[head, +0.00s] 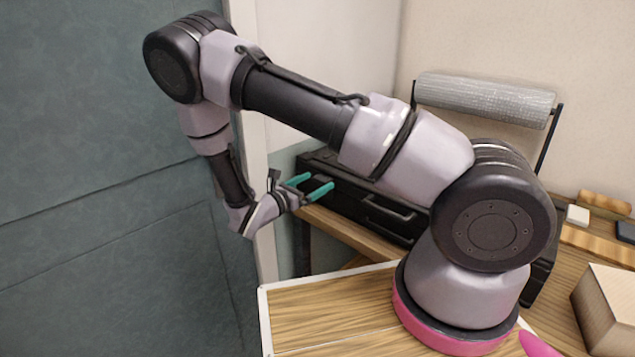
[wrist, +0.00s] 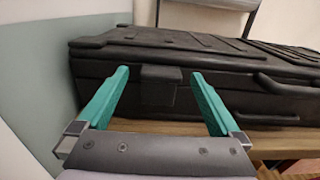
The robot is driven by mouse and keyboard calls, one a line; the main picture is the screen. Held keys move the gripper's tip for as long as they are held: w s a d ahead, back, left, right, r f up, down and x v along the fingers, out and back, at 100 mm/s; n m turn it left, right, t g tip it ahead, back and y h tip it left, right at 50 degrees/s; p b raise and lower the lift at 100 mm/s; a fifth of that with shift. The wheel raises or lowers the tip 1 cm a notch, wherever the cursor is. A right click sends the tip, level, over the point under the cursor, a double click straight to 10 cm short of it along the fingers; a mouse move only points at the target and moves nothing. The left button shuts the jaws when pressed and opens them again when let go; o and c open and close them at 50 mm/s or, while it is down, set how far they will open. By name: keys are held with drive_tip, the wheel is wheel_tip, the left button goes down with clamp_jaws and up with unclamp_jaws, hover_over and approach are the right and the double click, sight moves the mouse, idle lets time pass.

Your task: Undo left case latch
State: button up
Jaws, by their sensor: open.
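A black hard case (head: 345,208) lies on the wooden bench, largely hidden behind my arm in the head view. In the wrist view the case (wrist: 215,65) spans the upper half, with its lid on. The left latch (wrist: 160,86) is a black block on the front face, its flap hanging down against the case. My gripper (head: 309,185) is open with teal fingers at the left end of the case. In the wrist view my gripper (wrist: 160,85) has one finger on each side of the latch, with clear gaps and no visible contact.
The case handle (wrist: 285,84) sticks out to the right of the latch. A roll of wrapping (head: 485,98) stands on a rack behind. A cardboard box (head: 608,308) and small blocks (head: 578,215) are at the right. A wall (wrist: 40,75) is close on the left.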

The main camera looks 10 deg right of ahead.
sight(319, 182)
drive_tip(key=shift+x, duration=0.85)
clamp_jaws()
drive_tip(key=shift+s+f, duration=0.1)
drive_tip(key=shift+s+a+f+t+h, duration=0.3)
drive_tip(key=shift+a+f+t+h, duration=0.35)
drive_tip(key=shift+h, duration=0.65)
drive_tip(key=shift+s+a+f+t+h, duration=0.35)
drive_tip(key=shift+f+t+h, duration=0.45)
drive_tip(key=shift+t+h, duration=0.45)
drive_tip(key=shift+s+a+f+t+h, duration=0.3)
drive_tip(key=shift+a+f+t+h, duration=0.35)
drive_tip(key=shift+h, duration=0.7)
drive_tip(key=shift+d, duration=0.15)
unclamp_jaws()
